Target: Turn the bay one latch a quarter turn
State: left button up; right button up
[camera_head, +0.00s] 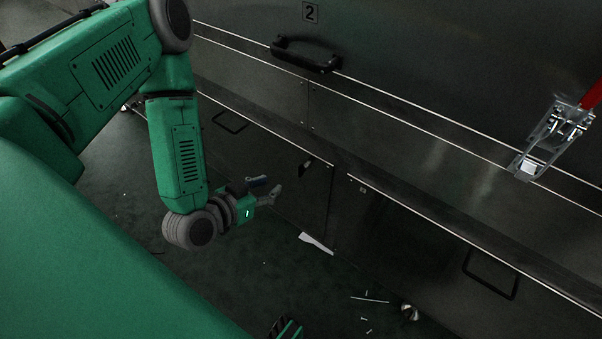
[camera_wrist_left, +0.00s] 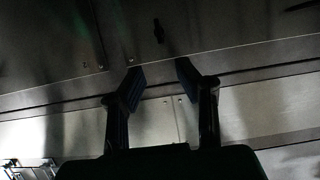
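A small black latch (camera_head: 305,168) sits on the dark lower panel near its right edge. A small dark latch-like piece also shows in the left wrist view (camera_wrist_left: 158,30), above and beyond the fingertips. I see no "1" label, so I cannot tell for sure that this is the bay one latch. My left gripper (camera_head: 265,190) is in front of the lower panels, below and left of the latch and apart from it. In the left wrist view my left gripper (camera_wrist_left: 161,80) has its two fingers apart with nothing between them. My right gripper is not recognisable.
A metal toggle clamp (camera_head: 553,135) with a red grip is at the right. Thin frame handles (camera_head: 490,274) are on the lower panels. Scraps (camera_head: 316,243) lie on the dark floor.

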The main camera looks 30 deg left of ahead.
aim_at(299, 169)
pick_arm(q)
jog(key=b+x, duration=0.4)
jog(key=x, duration=0.9)
jog(key=shift+w, duration=0.3)
grip_shut()
